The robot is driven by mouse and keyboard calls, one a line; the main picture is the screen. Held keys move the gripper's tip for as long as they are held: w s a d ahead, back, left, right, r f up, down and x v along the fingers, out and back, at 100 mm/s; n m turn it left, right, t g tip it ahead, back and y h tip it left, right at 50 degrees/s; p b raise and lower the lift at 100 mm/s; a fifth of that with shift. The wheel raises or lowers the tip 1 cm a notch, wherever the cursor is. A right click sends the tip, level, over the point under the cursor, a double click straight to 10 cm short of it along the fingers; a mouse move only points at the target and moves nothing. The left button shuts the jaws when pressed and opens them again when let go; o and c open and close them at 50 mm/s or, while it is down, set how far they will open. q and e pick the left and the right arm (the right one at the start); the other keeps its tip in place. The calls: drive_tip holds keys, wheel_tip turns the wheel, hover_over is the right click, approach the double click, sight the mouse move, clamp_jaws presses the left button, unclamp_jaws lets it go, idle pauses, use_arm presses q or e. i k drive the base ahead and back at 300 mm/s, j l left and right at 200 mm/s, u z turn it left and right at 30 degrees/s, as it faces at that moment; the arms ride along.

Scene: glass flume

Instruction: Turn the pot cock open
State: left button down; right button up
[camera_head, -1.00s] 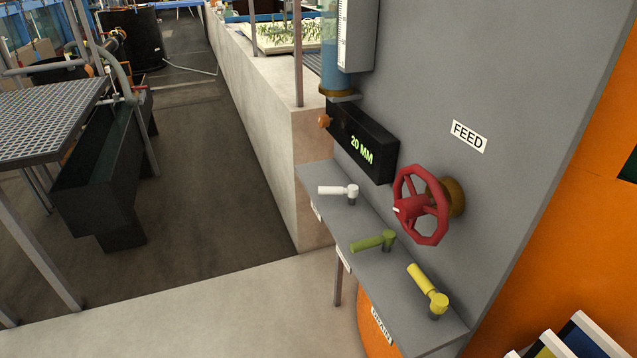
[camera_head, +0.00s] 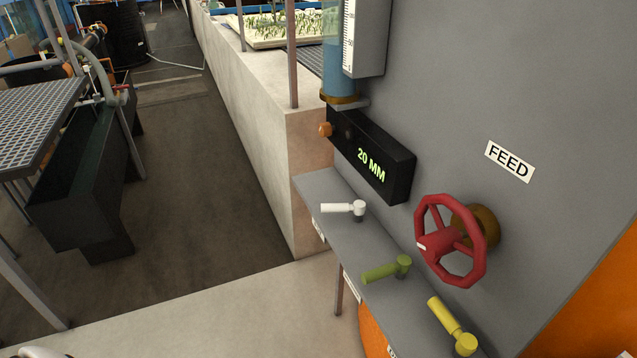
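Three cocks with lever handles stand in a row on a grey shelf (camera_head: 322,187). The white cock (camera_head: 342,208) is farthest, its handle pointing left from its pivot. The green cock (camera_head: 385,270) is in the middle, its handle pointing left and slightly down. The yellow cock (camera_head: 450,325) is nearest, its handle pointing up and left. The labels on the shelf's front edge are too slanted or cut off to read, so I cannot tell which is the pot cock. Neither gripper is clearly in view.
A red handwheel (camera_head: 452,241) sits on the grey panel by a FEED label (camera_head: 510,161). A black display (camera_head: 371,155) reads 20 MM above the shelf. A concrete flume wall (camera_head: 262,150) runs behind. The floor to the left is open, up to a dark trough (camera_head: 75,190).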

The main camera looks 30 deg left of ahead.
sight(358, 208)
drive_tip(key=i+j, duration=0.3)
drive_tip(key=j, duration=0.15)
drive_tip(key=i+j+z, duration=0.1)
drive_tip(key=i+j, duration=0.2)
drive_tip(key=j, duration=0.15)
